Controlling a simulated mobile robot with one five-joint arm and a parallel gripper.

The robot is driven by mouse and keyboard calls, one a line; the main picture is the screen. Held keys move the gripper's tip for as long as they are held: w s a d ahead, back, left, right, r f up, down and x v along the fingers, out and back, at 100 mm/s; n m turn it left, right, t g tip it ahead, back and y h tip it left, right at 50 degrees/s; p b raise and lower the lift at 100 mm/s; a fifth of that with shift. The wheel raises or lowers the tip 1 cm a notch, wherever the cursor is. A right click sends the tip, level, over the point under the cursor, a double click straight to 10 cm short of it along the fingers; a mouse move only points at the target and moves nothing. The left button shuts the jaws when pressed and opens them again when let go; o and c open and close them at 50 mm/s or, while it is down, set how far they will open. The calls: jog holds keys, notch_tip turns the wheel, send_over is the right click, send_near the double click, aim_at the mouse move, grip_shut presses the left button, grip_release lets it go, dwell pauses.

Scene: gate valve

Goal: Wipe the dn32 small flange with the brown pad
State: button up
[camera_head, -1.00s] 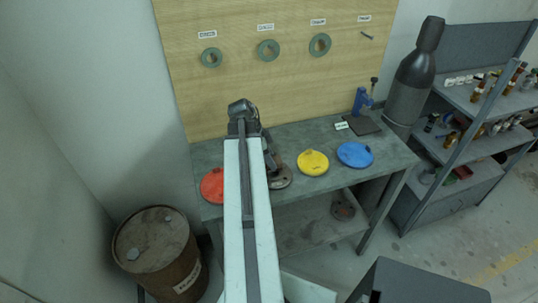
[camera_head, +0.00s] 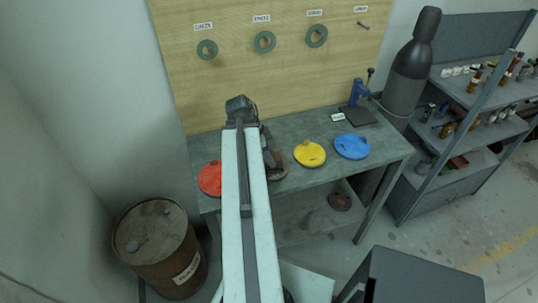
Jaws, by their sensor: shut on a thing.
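A dark round metal flange (camera_head: 279,169) lies on the bench, between the red disc and the yellow disc, and my arm partly covers it. Its size marking cannot be read. My gripper (camera_head: 269,158) points down at the flange from behind my arm and is mostly hidden. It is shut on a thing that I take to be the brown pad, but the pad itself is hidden. I cannot tell whether it touches the flange.
A red disc (camera_head: 209,179), a yellow disc (camera_head: 310,155) and a blue disc (camera_head: 352,147) lie on the bench. A blue vise (camera_head: 357,93) stands behind them, and a gas cylinder (camera_head: 412,75) is at the right. A rusty drum (camera_head: 150,262) stands at the left.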

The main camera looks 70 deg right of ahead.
jog(key=shift+r+p, duration=2.3)
jog(key=shift+r, duration=0.4)
notch_tip(320, 180, up, 3)
jog(key=p, duration=0.3)
jog(key=shift+r, duration=0.15)
